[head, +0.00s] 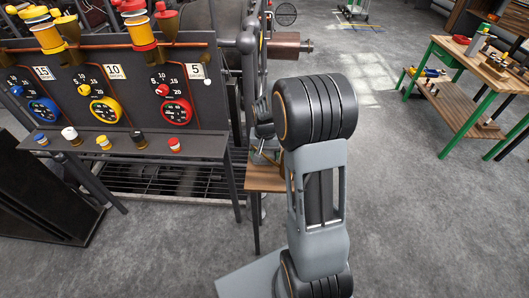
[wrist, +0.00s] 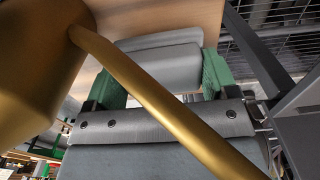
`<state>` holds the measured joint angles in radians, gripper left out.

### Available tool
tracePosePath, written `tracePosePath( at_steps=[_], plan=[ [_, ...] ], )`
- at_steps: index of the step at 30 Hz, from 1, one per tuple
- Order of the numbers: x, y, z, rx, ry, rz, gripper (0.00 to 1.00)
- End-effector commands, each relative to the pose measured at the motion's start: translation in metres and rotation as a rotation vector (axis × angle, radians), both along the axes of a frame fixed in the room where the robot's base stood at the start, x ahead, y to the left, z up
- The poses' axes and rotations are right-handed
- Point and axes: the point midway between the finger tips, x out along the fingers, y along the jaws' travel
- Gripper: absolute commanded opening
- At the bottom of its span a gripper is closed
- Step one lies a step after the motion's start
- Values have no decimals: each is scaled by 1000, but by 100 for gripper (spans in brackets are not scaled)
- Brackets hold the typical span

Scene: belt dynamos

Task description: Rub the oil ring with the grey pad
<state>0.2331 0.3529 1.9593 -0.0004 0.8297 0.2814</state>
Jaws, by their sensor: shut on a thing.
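In the wrist view my gripper (wrist: 160,78) has its two green fingers closed on either side of the grey pad (wrist: 165,64). The pad lies in front of a wooden surface (wrist: 180,17); I cannot tell whether they touch. A brass oil can (wrist: 35,60) with a long thin spout fills the left and crosses close in front of the camera, covering part of the gripper. In the head view my arm hides most of the gripper and the pad. I cannot make out an oil ring in either view.
In the head view a small wooden stand (head: 262,181) is beside the dark dynamo panel (head: 112,85) with its coloured dials. A copper-coloured cylinder (head: 285,49) sticks out behind it. A green-legged workbench (head: 470,65) is at right. The grey floor between is mostly clear.

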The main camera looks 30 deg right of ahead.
Motion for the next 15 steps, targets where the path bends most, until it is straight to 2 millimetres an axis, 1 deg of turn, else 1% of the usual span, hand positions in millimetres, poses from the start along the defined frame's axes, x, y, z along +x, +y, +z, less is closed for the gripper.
tracePosePath(
  at_steps=[12, 15],
  plan=[
    [0, 0, -9, 0, 0, 0, 60],
    [1, 0, -8, 0, -1, 0, 60]
  ],
)
